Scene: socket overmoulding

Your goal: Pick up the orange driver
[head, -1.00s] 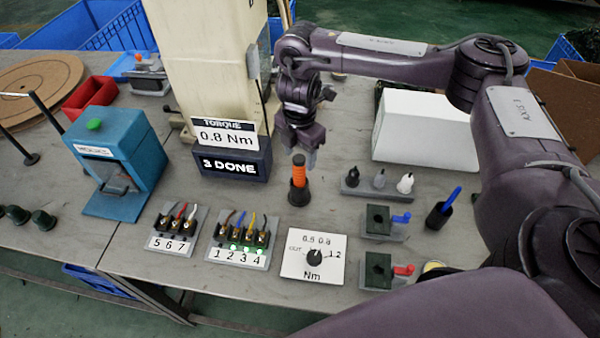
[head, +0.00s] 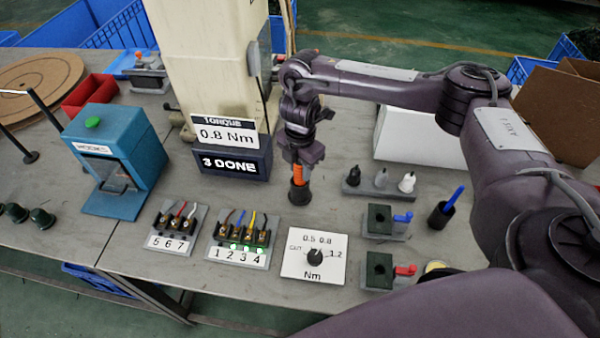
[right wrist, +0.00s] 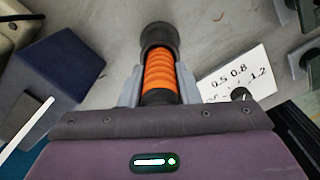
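The orange driver (head: 298,174) stands upright in a dark round holder (head: 299,193) near the middle of the table. My right gripper (head: 299,163) is lowered over the driver's top, fingers pointing down. In the right wrist view the driver's ribbed orange grip (right wrist: 160,72) lies between the two grey fingers (right wrist: 158,88), one on each side. The fingers are apart around the grip; a small gap seems to show, and I see no clear contact. My left gripper is in neither current view.
A torque display (head: 228,133) stands behind left of the driver. A dial card (head: 314,262) and numbered terminal blocks (head: 240,240) lie in front. A rack of small bits (head: 379,184), a cup with a blue tool (head: 441,214) and a white box (head: 420,134) are at right.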

